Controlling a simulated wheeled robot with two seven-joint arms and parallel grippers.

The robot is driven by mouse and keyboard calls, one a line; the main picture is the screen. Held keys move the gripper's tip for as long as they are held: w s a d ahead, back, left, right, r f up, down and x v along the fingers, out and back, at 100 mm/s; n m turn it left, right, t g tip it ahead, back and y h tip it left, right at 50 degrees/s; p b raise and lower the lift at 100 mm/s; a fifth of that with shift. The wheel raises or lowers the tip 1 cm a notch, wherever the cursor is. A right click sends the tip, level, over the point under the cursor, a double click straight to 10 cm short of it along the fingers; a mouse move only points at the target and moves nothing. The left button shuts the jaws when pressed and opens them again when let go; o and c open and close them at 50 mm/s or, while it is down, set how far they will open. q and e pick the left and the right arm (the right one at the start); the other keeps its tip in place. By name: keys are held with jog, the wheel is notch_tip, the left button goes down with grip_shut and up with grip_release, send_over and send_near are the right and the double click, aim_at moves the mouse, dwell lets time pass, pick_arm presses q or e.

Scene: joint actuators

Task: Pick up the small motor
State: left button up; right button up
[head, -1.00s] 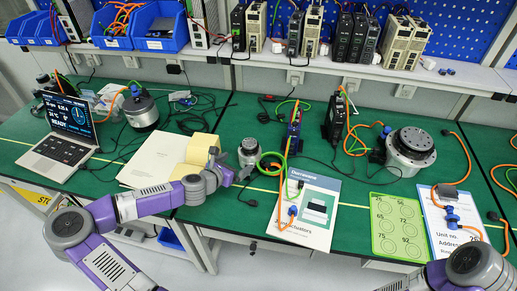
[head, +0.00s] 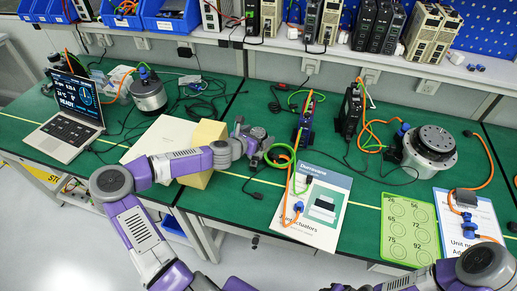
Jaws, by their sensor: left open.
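The small motor (head: 258,138) is a small grey cylinder standing on the green bench top, left of the actuators booklet. My left gripper (head: 254,146) is at it in the head view, with its purple and grey wrist coming in from the left. Its jaws are open. The gripper hides much of the motor, and I cannot tell whether the fingers touch it. My right arm shows at the lower right, but its gripper is out of the picture.
A beige box (head: 207,133) stands just behind and beside my left wrist. A green cable loop and orange cable lie right of the motor by the booklet (head: 325,208). Larger motors stand at the left (head: 149,96) and right (head: 430,148). A laptop (head: 70,112) is far left.

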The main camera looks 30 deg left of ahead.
pick_arm(q)
jog(key=c, duration=1.8)
jog(key=shift+w+r, duration=0.1)
jog(key=shift+r, duration=0.1)
grip_shut()
jog(key=shift+r, duration=0.1)
